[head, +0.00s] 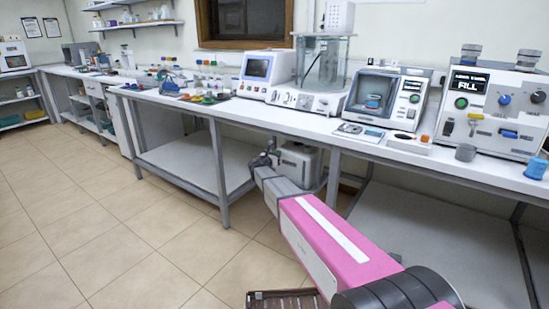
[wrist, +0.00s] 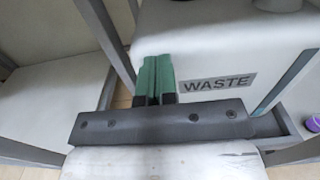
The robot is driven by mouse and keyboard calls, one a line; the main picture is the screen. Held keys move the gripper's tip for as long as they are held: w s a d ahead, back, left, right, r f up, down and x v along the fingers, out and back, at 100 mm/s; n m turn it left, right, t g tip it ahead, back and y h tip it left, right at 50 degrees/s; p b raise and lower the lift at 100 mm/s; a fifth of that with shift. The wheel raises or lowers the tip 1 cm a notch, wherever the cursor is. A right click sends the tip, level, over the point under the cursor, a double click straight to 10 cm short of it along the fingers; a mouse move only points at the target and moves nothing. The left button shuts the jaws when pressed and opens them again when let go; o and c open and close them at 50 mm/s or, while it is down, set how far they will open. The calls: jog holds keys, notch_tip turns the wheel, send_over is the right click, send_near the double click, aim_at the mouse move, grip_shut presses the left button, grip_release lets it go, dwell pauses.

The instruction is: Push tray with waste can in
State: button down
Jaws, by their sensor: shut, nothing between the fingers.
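The waste can (head: 301,160) is a pale grey-white box under the bench, partly hidden by my arm in the head view. In the wrist view the waste can (wrist: 225,50) fills the upper right, with a "WASTE" label on its front. A dark tray rim (wrist: 291,126) shows along the can's base at the right; the rest of the tray is hidden. My gripper (wrist: 155,62) has green fingers that are together and hold nothing. They overlap the left part of the can's front in the wrist view; I cannot tell whether they touch it.
Bench legs (head: 219,172) stand left and right of the can. A lower shelf (head: 185,160) lies to the left. The bench top (head: 280,118) above carries several instruments. A purple-rimmed object (wrist: 312,124) shows at the wrist view's right edge. The tiled floor (head: 110,225) at left is clear.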

jog(key=shift+w+d+r, duration=0.1)
jog(key=shift+w+d, duration=0.1)
jog(key=shift+w, duration=0.2)
jog(key=shift+s, duration=0.1)
jog(key=v, duration=1.5)
jog(key=s+d+f+m+g+y, duration=0.1)
jog(key=s+d+f+m+g, duration=0.4)
jog(key=s+d+m, duration=0.35)
jog(key=s+d+f+m+g+y, duration=0.2)
jog(key=s+d+f+m+g, duration=0.3)
jog(key=s+d+m, duration=0.3)
jog(key=s+f+m+g+y, duration=0.2)
jog(key=s+m+g+y, duration=0.2)
jog(key=s+m+y, duration=0.4)
jog(key=s+m, duration=0.4)
jog(key=s, duration=0.5)
jog(key=shift+f, duration=0.4)
